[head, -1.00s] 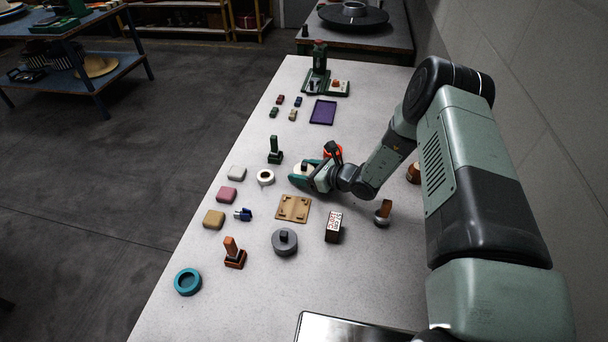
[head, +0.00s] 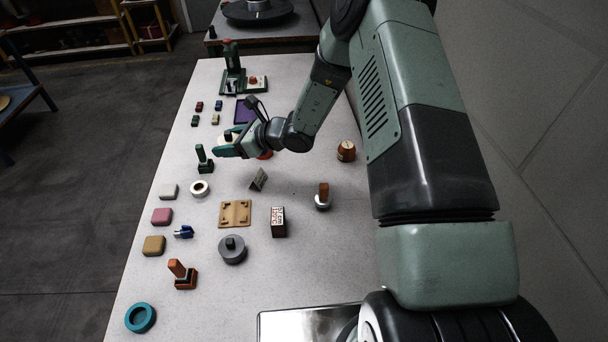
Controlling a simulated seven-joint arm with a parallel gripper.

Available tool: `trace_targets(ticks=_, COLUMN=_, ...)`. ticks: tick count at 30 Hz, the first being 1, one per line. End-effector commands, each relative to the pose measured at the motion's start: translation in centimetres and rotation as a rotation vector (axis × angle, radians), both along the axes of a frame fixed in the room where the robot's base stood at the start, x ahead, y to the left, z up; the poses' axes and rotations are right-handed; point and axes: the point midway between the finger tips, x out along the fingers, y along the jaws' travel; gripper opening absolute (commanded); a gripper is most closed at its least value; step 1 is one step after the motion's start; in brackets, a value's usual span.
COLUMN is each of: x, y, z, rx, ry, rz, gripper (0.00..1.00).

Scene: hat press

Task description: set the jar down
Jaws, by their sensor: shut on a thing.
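My gripper (head: 232,143) is in the head view, over the far half of the table, just in front of the purple mat (head: 243,112). Its teal fingers are shut on a small pale thing with a dark top, which I take to be the jar (head: 228,136). The fingers hide most of the jar. I cannot tell how high it is above the table.
A green stamp (head: 205,160) stands just left and nearer. A red thing (head: 265,155) is partly hidden behind my wrist. A grey folded card (head: 258,180), white ring (head: 200,188) and brown pot (head: 346,151) stand nearby. Bare table (head: 300,180) lies right of the card.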

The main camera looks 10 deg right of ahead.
Motion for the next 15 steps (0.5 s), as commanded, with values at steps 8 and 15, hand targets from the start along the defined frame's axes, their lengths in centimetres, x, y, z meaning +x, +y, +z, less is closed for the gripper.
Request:
trace_targets(ticks=8, x=0.1, y=0.0, z=7.6, rx=0.0, ry=-0.009, rz=0.0, gripper=0.04)
trace_targets(ticks=15, x=-1.8, y=0.7, z=7.8, rx=0.002, ry=-0.001, rz=0.134, gripper=0.04)
